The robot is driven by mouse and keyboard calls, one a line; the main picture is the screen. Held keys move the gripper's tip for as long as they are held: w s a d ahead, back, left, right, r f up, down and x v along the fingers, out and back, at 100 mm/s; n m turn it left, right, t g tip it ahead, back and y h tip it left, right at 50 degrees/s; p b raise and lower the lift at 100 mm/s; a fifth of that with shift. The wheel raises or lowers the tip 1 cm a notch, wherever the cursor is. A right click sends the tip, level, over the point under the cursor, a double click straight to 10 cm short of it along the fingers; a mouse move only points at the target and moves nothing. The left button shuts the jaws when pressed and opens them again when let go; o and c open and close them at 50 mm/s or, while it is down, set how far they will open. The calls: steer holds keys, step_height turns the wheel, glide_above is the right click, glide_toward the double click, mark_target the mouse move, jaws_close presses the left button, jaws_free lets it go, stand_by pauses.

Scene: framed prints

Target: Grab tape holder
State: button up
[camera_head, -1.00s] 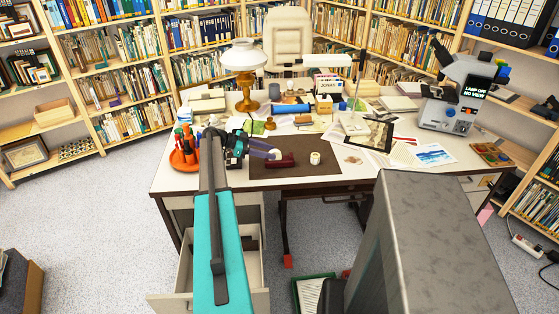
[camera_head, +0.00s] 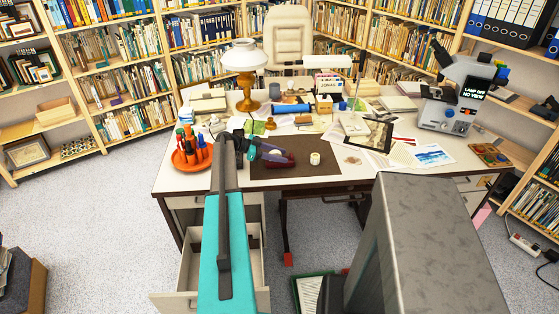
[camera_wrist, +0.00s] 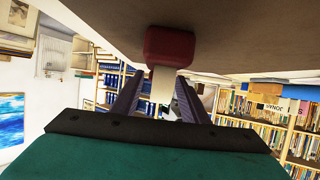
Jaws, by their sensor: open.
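The dark red tape holder (camera_head: 279,161) lies on the brown desk mat, near its left end. In the wrist view the dark red body (camera_wrist: 170,47) is at top centre, against the brown surface, with the picture upside down. My gripper (camera_head: 264,152) is just left of the holder and close to it in the head view. In the wrist view my open gripper (camera_wrist: 159,82) points toward the holder, its two purple-grey fingers apart. A pale piece shows between them; I cannot tell whether it belongs to the holder. Whether the fingers touch the holder is unclear.
An orange-red tool tray (camera_head: 191,157) stands left of my arm. A small cream roll (camera_head: 315,158) sits right of the holder.

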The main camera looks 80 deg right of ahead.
mark_target(279, 152)
stand_by(0.4)
jaws_close()
steer(key=shift+r, duration=0.1)
steer(key=shift+r+b, duration=0.5)
steer(key=shift+r, duration=0.15)
steer(key=shift+r+b, duration=0.5)
steer(key=shift+r, duration=0.4)
steer(key=w+a+r+b, duration=0.1)
steer(key=w+a+b, duration=0.1)
steer(key=a, duration=0.5)
steer(key=w+a+b, duration=0.2)
steer(key=w+a, duration=0.1)
steer(key=a, duration=0.5)
steer(key=shift+r, duration=0.4)
steer(key=shift+w, duration=0.1)
